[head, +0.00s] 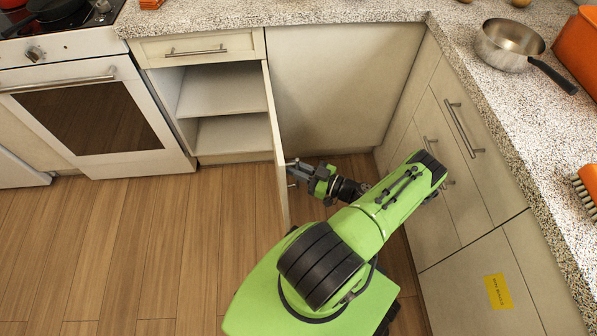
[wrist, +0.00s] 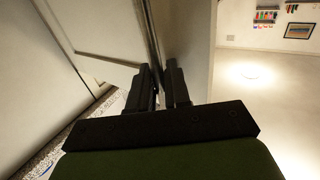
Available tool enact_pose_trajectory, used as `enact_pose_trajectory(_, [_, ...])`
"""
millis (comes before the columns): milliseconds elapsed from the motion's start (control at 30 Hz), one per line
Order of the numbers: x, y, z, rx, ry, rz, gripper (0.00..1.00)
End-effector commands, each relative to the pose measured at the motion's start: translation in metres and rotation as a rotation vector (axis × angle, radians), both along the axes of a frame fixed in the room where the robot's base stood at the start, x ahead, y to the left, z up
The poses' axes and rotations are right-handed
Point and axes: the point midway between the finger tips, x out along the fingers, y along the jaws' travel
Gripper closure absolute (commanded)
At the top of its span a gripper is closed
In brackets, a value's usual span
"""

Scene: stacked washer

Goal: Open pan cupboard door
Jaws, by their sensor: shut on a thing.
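The cupboard door (head: 276,145) stands swung out from the open cupboard (head: 222,90) beside the oven, seen nearly edge-on and roughly square to the cupboard front. The cupboard shows pale shelves with nothing visible on them. My gripper (head: 293,173) is on the right, outer side of the door, near its free edge. It is shut on what looks like the door handle, largely hidden by the fingers. In the wrist view my gripper's dark fingers (wrist: 162,88) stand either side of a thin dark upright bar, close to a pale panel.
A white oven (head: 100,115) stands left of the cupboard. A drawer (head: 197,48) sits above the opening. Drawer fronts (head: 450,150) line the right, close to my arm. A steel pan (head: 510,45) stands on the right counter. The wooden floor (head: 140,240) is clear left of the door.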

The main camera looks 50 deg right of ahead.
Motion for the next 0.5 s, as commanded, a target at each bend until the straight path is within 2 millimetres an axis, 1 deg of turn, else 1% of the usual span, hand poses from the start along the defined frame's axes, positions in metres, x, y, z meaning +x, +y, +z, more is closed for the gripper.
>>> enact_pose_trajectory(33, [-0.0007,0.0013,-0.0025,0.004,0.008,0.003,1.00])
enact_pose_trajectory(400, [-0.0004,0.0004,-0.0027,0.003,0.009,0.001,1.00])
enact_pose_trajectory(433, [-0.0004,0.0004,-0.0028,0.003,0.009,0.001,0.81])
enact_pose_trajectory(500, [-0.0004,0.0003,-0.0026,0.002,0.009,0.001,0.71])
